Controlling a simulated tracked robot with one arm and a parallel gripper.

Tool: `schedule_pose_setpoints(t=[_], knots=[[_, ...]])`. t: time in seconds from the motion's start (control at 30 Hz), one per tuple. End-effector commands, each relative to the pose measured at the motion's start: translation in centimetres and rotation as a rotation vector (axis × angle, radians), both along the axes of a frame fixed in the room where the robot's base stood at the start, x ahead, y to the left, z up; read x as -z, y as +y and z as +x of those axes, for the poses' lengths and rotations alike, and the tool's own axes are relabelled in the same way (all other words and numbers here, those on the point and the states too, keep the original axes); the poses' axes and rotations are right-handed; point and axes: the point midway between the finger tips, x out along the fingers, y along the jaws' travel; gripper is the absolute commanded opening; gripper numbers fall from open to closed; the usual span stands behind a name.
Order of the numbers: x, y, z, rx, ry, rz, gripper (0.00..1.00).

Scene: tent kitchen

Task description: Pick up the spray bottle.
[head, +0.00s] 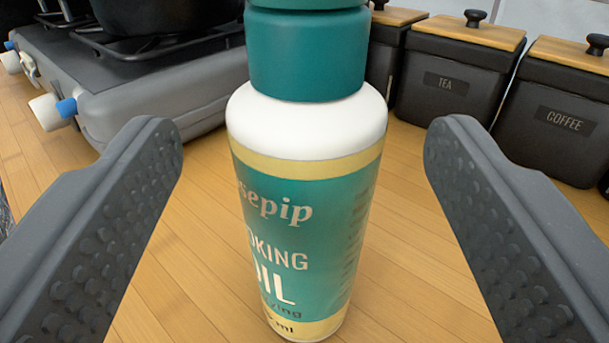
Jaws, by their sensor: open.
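The spray bottle (300,200) stands upright on the wooden counter in the middle of the head view. It is white with a teal and yellow label reading "cooking oil" in part, and has a teal top. The top is cut off by the upper edge of the picture. My gripper (303,150) is open, with one dark grey studded finger on the left of the bottle and one on the right. Gaps show between both fingers and the bottle in this view.
A grey camping stove (150,80) with a dark pot (165,15) stands behind on the left. Dark canisters with wooden lids, including tea (446,110) and coffee (555,140), line the back right. The wooden counter (405,230) is bare around the bottle.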

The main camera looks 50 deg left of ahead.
Motion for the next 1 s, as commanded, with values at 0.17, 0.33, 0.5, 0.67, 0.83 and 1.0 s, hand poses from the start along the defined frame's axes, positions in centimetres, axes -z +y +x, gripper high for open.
schedule_pose_setpoints(t=[0.17, 0.33, 0.5, 0.67, 0.83, 1.0], knots=[[0.4, 1.2, 0.8, -0.002, 0.0, 0.001, 0.68], [0.7, 3.1, 2.2, -0.002, 0.001, 0.001, 0.68], [0.5, 4.1, 2.9, -0.002, 0.002, 0.001, 0.68], [0.5, 4.1, 2.9, -0.001, 0.002, 0.0, 0.68], [0.5, 4.1, 2.9, -0.001, 0.001, 0.0, 0.31], [0.4, 4.1, 2.9, -0.001, 0.001, 0.001, 0.13]])
